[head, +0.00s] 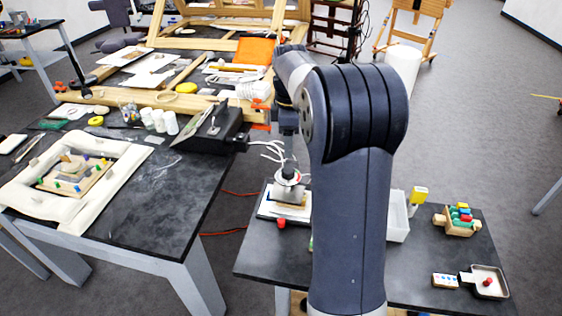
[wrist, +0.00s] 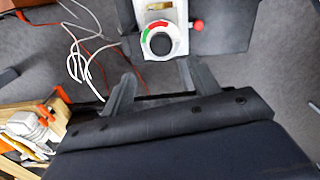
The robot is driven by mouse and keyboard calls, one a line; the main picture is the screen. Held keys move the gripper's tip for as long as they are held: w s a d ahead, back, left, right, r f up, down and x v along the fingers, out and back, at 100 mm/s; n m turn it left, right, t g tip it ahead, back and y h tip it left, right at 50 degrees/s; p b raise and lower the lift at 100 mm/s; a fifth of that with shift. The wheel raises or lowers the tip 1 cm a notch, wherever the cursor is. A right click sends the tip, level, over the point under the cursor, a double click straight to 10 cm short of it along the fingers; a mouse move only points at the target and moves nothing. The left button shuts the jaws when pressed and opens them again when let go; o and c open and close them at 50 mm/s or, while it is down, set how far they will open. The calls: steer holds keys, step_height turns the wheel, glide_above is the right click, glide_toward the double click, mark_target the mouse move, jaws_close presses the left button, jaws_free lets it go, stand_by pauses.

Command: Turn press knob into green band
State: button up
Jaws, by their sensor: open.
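The press knob (wrist: 160,43) is a black round knob on a white dial plate, seen from above in the wrist view. A coloured band (wrist: 157,25) with red and green parts curves around its upper side. Where the knob points is too small to tell. My gripper (wrist: 159,82) is open and empty, its two fingers spread below the knob in the picture and apart from it. In the head view the press (head: 290,196) stands on the small dark table, partly hidden by my arm.
A red ball end (wrist: 197,26) sticks out right of the press. White cables (wrist: 82,50) hang to the left. On the small table (head: 400,265) are a white bin (head: 398,222), a wooden block rack (head: 458,220) and a small tray (head: 489,281). A cluttered workbench (head: 165,205) stands left.

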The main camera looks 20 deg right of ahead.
mark_target(288, 169)
step_height(288, 169, down, 10)
steer(key=shift+s+f+p, duration=0.1)
steer(key=shift+s+p, duration=0.05)
steer(key=shift+p, duration=0.4)
steer(key=shift+c, duration=0.4)
steer(key=c, duration=0.9)
